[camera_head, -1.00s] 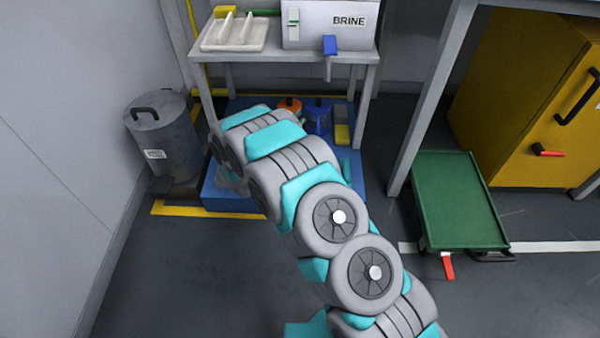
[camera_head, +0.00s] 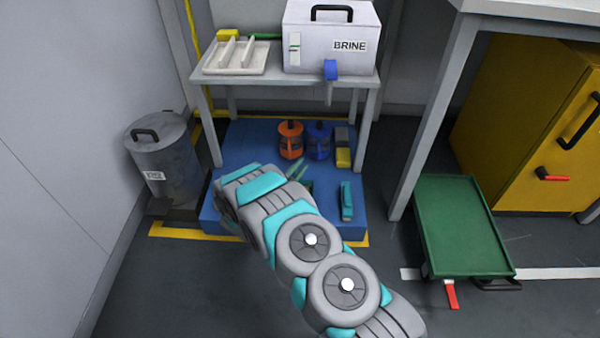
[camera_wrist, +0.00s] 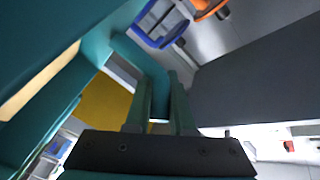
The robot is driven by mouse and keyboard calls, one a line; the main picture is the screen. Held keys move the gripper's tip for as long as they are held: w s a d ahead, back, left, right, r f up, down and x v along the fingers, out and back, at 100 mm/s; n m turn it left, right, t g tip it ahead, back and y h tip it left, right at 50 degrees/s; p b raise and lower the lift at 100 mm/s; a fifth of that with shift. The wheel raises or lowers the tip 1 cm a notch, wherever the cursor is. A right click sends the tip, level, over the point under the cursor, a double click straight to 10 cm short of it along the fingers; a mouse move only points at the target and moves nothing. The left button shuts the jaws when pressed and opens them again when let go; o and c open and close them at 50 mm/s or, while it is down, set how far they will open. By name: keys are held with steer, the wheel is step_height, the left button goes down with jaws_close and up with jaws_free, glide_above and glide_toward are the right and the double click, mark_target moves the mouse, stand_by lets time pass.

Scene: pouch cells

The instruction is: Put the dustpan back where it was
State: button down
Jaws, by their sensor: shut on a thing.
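In the wrist view my gripper (camera_wrist: 160,108) is shut on a teal handle (camera_wrist: 150,62). The handle joins a larger teal body (camera_wrist: 45,115) at the left, which I take to be the dustpan; it fills much of that side of the view. In the head view my arm hides the gripper and most of the dustpan. Thin green-teal pieces show just past the arm, too small to tell apart. A teal upright item (camera_head: 346,202), perhaps a brush, stands on the blue platform (camera_head: 238,140) under the small table.
An orange lantern-like item (camera_head: 290,140), a blue one (camera_head: 319,140) and a yellow block (camera_head: 343,157) stand on the platform. Table legs flank it. A grey bin (camera_head: 165,160) is left; a green cart (camera_head: 460,225) and yellow cabinet (camera_head: 530,130) are right.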

steer(key=shift+f, duration=1.15)
steer(key=shift+f, duration=0.1)
steer(key=c, duration=0.8)
jaws_free()
steer(key=shift+s+a, duration=0.15)
steer(key=v, duration=1.1)
steer(key=shift+s+a+p, duration=0.1)
steer(key=shift+s+p, duration=0.2)
steer(key=shift+p, duration=0.05)
